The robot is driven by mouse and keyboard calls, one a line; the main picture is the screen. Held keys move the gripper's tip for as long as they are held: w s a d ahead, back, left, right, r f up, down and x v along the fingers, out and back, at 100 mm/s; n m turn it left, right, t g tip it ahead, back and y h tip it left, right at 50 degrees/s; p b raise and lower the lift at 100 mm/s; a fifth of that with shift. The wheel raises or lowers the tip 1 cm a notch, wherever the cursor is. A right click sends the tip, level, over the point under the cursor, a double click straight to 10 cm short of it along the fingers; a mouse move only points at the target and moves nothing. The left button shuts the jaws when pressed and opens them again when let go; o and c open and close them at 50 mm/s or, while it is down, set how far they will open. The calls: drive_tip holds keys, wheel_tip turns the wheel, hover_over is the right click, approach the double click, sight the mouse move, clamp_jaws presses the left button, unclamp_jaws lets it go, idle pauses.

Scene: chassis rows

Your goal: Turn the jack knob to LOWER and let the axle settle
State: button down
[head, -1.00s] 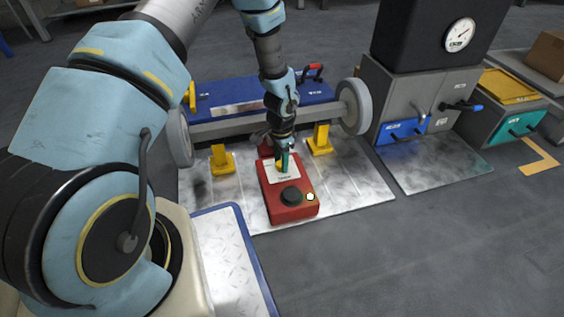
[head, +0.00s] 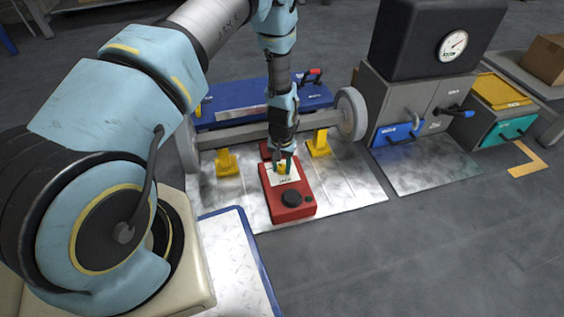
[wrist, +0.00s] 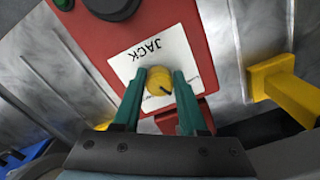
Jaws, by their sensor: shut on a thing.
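The red jack box (head: 292,206) stands on the metal floor plate, with a white JACK label (wrist: 150,52). The yellow knob (wrist: 159,82) sits on that label; its dark pointer mark is toward the lower right in the wrist view. My gripper (wrist: 160,84) is shut on the knob, one green finger on each side. The small print near the knob is too small to read. The grey axle (head: 250,132) lies across behind the box, between two wheels, near yellow stands (head: 319,144). Whether it touches the stands is unclear.
A black round button (head: 292,198) and a small dark green lamp (head: 309,199) are on the box's near end. A blue case (head: 225,108) lies behind the axle. A grey cabinet (head: 440,95) with a gauge stands right. Floor at front right is clear.

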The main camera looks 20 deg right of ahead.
sight(284, 169)
drive_tip(key=n+p, duration=0.1)
drive_tip(key=n, duration=0.1)
drive_tip(key=d+n+p, duration=0.1)
drive_tip(key=n, duration=0.1)
drive_tip(key=shift+s+n, duration=0.15)
drive_tip(key=shift+n, duration=0.15)
drive_tip(key=shift+n+p, duration=1.05)
drive_tip(key=shift+n, duration=0.95)
drive_tip(key=shift+c, duration=2.3)
unclamp_jaws()
drive_tip(key=shift+a, duration=0.2)
wheel_tip(284, 169, up, 11)
drive_tip(key=p, duration=0.3)
drive_tip(key=shift+p, duration=0.4)
drive_tip(key=shift+s+f, duration=0.1)
